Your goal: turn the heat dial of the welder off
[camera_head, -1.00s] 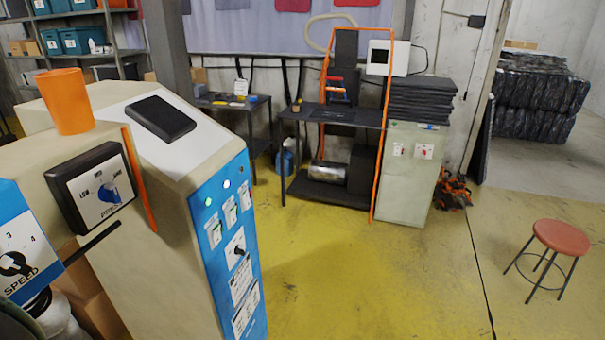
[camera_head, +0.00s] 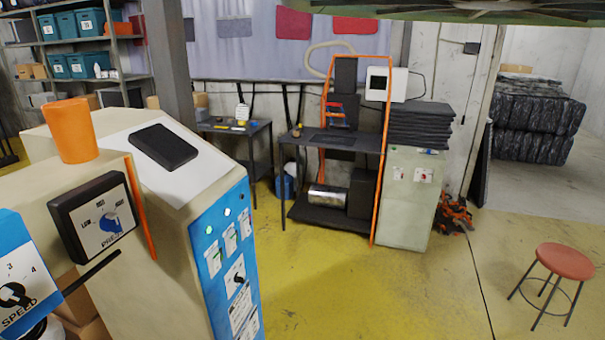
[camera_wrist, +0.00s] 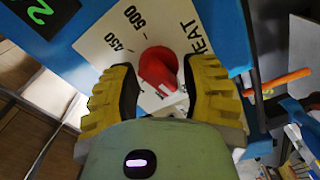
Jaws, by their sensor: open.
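The heat dial (camera_wrist: 158,68) is a red knob on a white plate (camera_wrist: 105,42) marked HEAT, 450 and 500, fixed to the blue welder panel (camera_wrist: 75,20) in the wrist view. My gripper (camera_wrist: 163,85) is open, with its yellow and black fingers on either side of the red knob. I cannot tell whether either finger touches it. The knob's pointer and the off mark are not clear. In the head view neither the red dial nor my gripper shows.
In the head view, a beige machine (camera_head: 140,270) with a blue front panel and an orange cup (camera_head: 70,130) on top stands at left. A SPEED dial (camera_head: 14,294) and a pressure dial (camera_head: 109,222) are there too. A red stool (camera_head: 564,261) stands right on open yellow floor.

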